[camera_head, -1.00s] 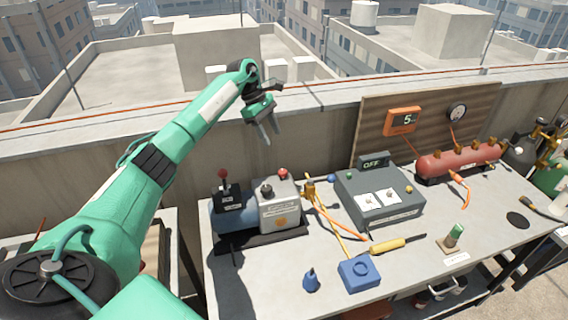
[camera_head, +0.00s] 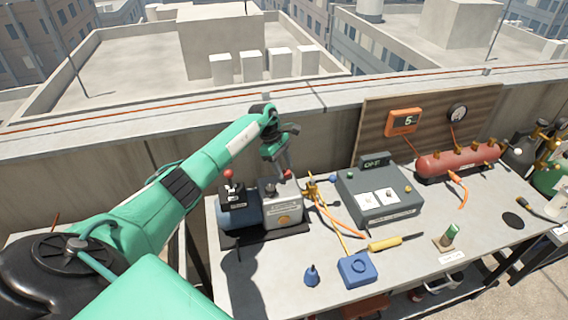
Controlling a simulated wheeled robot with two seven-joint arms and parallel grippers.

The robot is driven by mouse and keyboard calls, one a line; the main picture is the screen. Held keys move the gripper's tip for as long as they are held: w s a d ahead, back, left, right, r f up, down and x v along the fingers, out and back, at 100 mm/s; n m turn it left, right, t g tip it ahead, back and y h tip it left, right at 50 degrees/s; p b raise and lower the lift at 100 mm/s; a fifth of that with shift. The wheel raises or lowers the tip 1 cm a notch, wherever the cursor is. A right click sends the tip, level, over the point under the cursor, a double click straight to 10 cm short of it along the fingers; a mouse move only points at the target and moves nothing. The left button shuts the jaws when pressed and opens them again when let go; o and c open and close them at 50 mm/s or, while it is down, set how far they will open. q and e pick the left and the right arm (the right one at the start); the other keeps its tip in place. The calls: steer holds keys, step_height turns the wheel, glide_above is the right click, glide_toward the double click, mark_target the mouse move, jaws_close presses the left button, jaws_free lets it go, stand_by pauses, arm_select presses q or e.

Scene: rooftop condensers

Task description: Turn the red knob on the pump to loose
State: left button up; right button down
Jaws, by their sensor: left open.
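The pump (camera_head: 284,213) stands at the left of the grey bench, with a light grey body and a blue motor end. A small red knob (camera_head: 288,174) shows at its back right. A second red ball (camera_head: 228,174) tops a black switch box on its left. My left gripper (camera_head: 282,173) is open, pointing down just above and behind the pump, close to the back-right red knob. Its fingers partly overlap the knob in view, and I cannot tell whether they touch. The knob's turn position is too small to read. My right gripper is not in view.
A grey box with a small display (camera_head: 380,204) stands right of the pump, with brass fittings (camera_head: 312,187) and hoses between.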

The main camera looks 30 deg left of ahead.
arm_select(q)
steer(key=shift+d+f, duration=0.1)
steer(key=shift+f, duration=0.15)
